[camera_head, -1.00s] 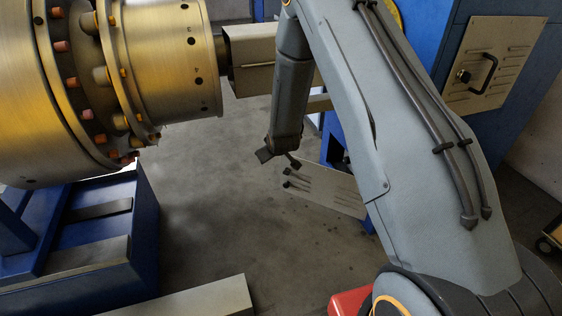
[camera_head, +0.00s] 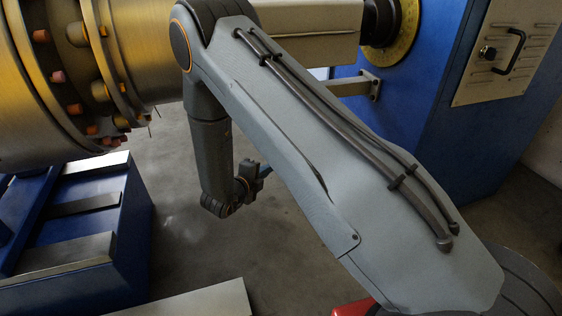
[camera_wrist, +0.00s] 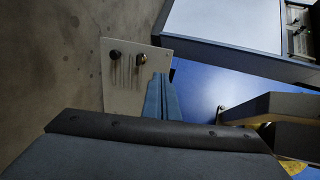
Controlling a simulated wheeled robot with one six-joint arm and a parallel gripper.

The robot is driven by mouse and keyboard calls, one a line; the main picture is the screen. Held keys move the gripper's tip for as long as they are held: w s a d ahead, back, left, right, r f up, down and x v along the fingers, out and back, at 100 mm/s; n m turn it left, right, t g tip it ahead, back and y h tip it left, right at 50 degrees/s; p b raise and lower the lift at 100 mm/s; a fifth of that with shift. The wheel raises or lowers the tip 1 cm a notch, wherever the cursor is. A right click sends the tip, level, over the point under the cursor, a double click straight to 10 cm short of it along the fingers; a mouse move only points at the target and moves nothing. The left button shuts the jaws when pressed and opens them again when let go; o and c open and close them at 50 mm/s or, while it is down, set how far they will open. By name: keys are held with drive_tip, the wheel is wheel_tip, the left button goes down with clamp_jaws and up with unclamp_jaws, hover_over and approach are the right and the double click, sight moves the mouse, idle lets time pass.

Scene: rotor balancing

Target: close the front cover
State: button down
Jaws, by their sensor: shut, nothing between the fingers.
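A light grey cover panel (camera_wrist: 122,75) with two dark knobs and vent slots shows in the wrist view. It stands out from the blue cabinet (camera_wrist: 215,88) over the floor, so it looks open. My gripper (camera_wrist: 160,78) is shut and empty. Its fingertips overlap the panel's right edge in the picture, near the cabinet; I cannot tell whether they touch it. In the head view my gripper (camera_head: 266,171) hangs low beyond the forearm.
A large brass-coloured rotor (camera_head: 40,130) rests above a blue stand (camera_head: 85,235) at left. A bracket (camera_head: 350,87) juts out near the yellow dial (camera_head: 398,30). Bare floor lies between.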

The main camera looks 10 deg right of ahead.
drive_tip(key=r+b+x, duration=0.1)
drive_tip(key=b+x, duration=0.6)
drive_tip(key=x, duration=0.6)
drive_tip(key=shift+w+d, duration=0.3)
drive_tip(key=shift+w, duration=0.1)
